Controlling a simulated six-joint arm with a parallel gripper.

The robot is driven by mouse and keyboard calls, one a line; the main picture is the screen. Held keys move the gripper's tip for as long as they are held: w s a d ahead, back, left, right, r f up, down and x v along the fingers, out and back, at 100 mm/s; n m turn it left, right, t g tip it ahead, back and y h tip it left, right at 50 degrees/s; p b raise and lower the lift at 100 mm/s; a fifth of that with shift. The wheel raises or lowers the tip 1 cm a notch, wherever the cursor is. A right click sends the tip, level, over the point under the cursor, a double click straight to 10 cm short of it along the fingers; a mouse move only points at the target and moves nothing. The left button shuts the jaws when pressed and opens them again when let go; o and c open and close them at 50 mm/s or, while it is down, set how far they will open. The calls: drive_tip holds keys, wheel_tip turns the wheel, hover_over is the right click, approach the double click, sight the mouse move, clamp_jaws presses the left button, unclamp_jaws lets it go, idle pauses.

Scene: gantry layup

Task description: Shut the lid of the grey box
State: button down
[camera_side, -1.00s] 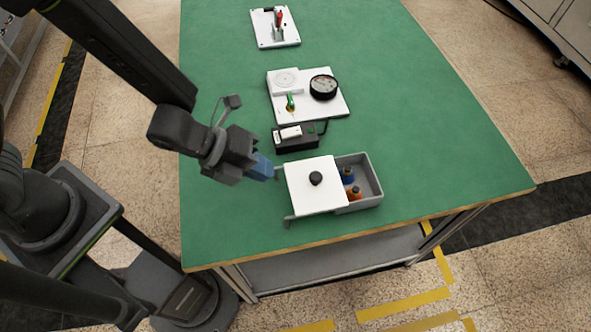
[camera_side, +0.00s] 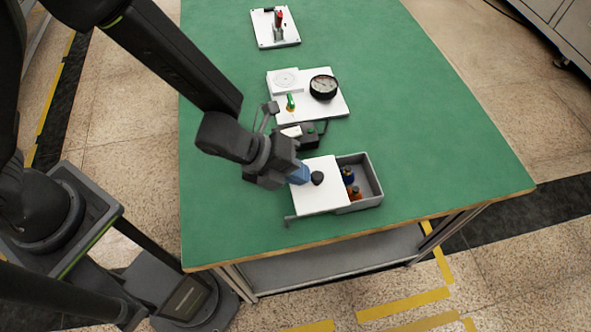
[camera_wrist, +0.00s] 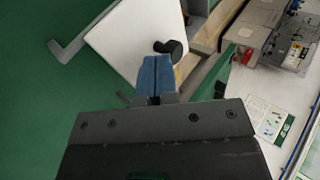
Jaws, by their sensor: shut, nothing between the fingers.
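The grey box (camera_side: 372,180) stands near the front of the green table, its right part open. Its white sliding lid (camera_side: 316,198) covers the left part and sticks out to the left on a rail. A black knob (camera_side: 317,178) stands on the lid; the knob also shows in the wrist view (camera_wrist: 172,47), beside the fingertips. My gripper (camera_side: 303,176), with blue fingers, is shut and empty just left of the knob, over the lid. In the wrist view the blue fingers (camera_wrist: 156,72) are together. I cannot tell whether they touch the knob.
Blue and orange bottles (camera_side: 352,188) stand inside the open part of the box. Behind my gripper is a black device (camera_side: 310,134), then a white board with a black gauge (camera_side: 323,87). Another white board (camera_side: 275,28) lies farther back. The table to the right is clear.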

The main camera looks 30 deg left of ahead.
sight(333, 176)
drive_tip(key=w+d, duration=0.5)
drive_tip(key=shift+w+d, duration=0.3)
drive_tip(key=shift+d, duration=0.05)
drive_tip(key=shift+s+a, duration=0.25)
drive_tip(key=shift+a, duration=0.15)
drive_tip(key=shift+s+a, duration=0.45)
drive_tip(key=shift+a, duration=0.2)
drive_tip(key=shift+s+a, duration=0.4)
drive_tip(key=shift+a, duration=0.2)
drive_tip(key=s+a+r+n+t+y, duration=0.15)
drive_tip(key=a+r+n+y, duration=0.25)
drive_tip(key=a+r+n, duration=0.55)
drive_tip(key=s+a+r+n+t+y, duration=0.1)
drive_tip(key=a+r+n+t+y, duration=0.2)
drive_tip(key=a+r+n, duration=0.65)
drive_tip(key=s+a+r+n+g, duration=0.4)
drive_tip(key=s+a+n, duration=0.6)
drive_tip(key=s, duration=0.3)
drive_tip(key=shift+y, duration=0.4)
